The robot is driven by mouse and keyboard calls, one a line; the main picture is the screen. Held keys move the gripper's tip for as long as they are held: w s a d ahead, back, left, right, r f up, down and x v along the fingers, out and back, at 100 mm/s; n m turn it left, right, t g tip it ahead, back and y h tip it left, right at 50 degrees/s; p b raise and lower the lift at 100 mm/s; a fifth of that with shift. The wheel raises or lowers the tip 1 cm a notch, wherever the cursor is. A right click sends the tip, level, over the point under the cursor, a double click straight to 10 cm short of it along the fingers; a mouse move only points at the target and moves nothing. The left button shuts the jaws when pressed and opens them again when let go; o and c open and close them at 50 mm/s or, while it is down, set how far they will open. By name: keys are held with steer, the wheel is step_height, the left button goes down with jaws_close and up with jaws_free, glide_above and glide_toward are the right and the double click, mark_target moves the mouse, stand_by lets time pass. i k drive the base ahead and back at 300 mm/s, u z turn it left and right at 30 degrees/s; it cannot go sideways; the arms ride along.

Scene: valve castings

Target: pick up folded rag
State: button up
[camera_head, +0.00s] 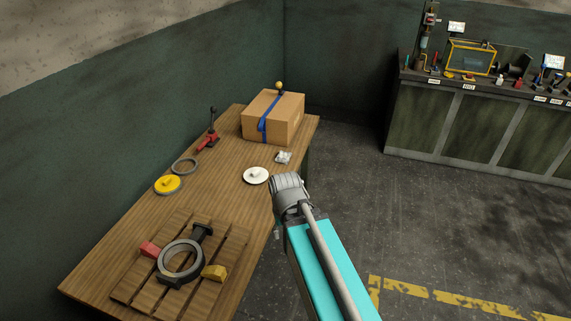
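A small, pale grey-white crumpled-looking item (284,158), which seems to be the folded rag, lies near the right edge of the wooden table (225,198). It sits in front of the cardboard box and right of a white round disc. It is too small to make out its folds. My turquoise arm reaches up from the bottom of the view, and its grey wrist joint is just right of the table edge, nearer to the camera than the item. My gripper's fingers do not show; the wrist and arm hide them or they are out of sight.
A cardboard box (285,118) with a blue strap stands behind the item. The white disc (256,176) is close by. A yellow disc (168,185), a dark ring (186,166) and a red tool (208,142) lie left. A slatted pallet (133,283) holds a grey ring (163,262).

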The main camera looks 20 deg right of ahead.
mark_target(283, 158)
steer(key=k, duration=1.1)
steer(key=z, duration=0.15)
steer(key=i, duration=0.35)
steer(key=z, duration=0.55)
steer(key=i, duration=1.8)
steer(key=u, duration=0.8)
